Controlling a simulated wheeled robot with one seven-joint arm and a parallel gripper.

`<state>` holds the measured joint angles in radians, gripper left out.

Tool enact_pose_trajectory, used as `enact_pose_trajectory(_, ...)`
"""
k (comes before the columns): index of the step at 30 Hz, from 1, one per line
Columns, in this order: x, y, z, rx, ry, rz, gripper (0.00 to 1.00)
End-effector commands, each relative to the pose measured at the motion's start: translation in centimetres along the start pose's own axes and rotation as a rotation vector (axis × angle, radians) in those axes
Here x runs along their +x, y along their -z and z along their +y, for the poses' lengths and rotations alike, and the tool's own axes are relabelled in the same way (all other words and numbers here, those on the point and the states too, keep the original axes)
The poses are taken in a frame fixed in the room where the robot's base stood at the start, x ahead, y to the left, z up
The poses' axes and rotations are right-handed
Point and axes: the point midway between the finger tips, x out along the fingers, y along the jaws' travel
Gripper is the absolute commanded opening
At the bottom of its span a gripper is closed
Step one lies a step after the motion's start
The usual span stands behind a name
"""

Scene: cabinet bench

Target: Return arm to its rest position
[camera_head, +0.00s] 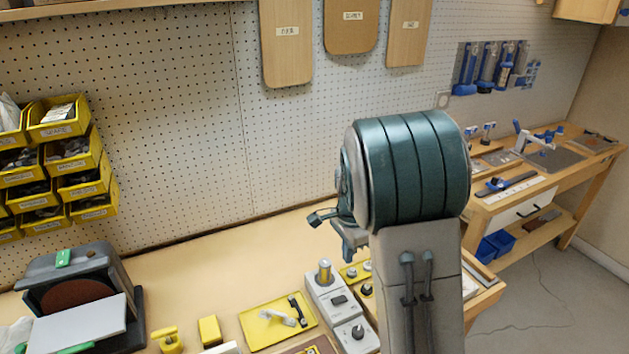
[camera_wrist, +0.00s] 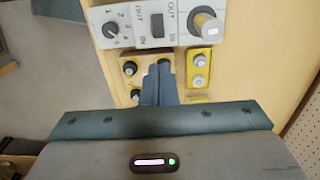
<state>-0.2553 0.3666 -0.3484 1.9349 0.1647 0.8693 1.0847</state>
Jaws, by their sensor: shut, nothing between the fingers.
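My gripper (camera_wrist: 159,72) shows in the wrist view with its two teal fingers together and nothing between them. Most of the gripper is hidden behind the arm there.
A grey control box (camera_head: 329,296) with knobs stands on the bench (camera_head: 190,262). A yellow tray (camera_head: 262,335) holds small parts. A black machine (camera_head: 75,280) and yellow bins (camera_head: 75,160) are at left. Wooden boards (camera_head: 287,60) hang on the pegboard. A second bench (camera_head: 515,200) stands at right.

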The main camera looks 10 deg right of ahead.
Motion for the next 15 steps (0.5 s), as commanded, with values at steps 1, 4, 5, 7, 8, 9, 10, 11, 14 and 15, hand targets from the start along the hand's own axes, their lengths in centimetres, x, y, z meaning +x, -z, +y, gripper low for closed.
enact_pose_trajectory(1,-0.2,0.0,0.1,-0.006,0.003,-0.001,0.00)
enact_pose_trajectory(4,-1.2,-0.3,0.8,-0.047,0.019,-0.007,0.00)
enact_pose_trajectory(5,-1.6,-0.5,1.1,-0.070,0.026,-0.009,0.00)
enact_pose_trajectory(7,-3.0,-1.0,2.2,-0.140,0.050,-0.015,0.00)
enact_pose_trajectory(8,-3.7,-1.2,2.8,-0.176,0.062,-0.017,0.00)
enact_pose_trajectory(9,-4.6,-1.6,3.6,-0.230,0.078,-0.017,0.00)
enact_pose_trajectory(10,-5.2,-1.9,4.3,-0.272,0.090,-0.015,0.00)
enact_pose_trajectory(11,-5.9,-2.2,5.0,-0.314,0.102,-0.013,0.00)
enact_pose_trajectory(14,-7.7,-3.2,7.2,-0.456,0.139,0.001,0.00)
enact_pose_trajectory(15,-8.4,-3.6,8.2,-0.511,0.153,0.011,0.00)
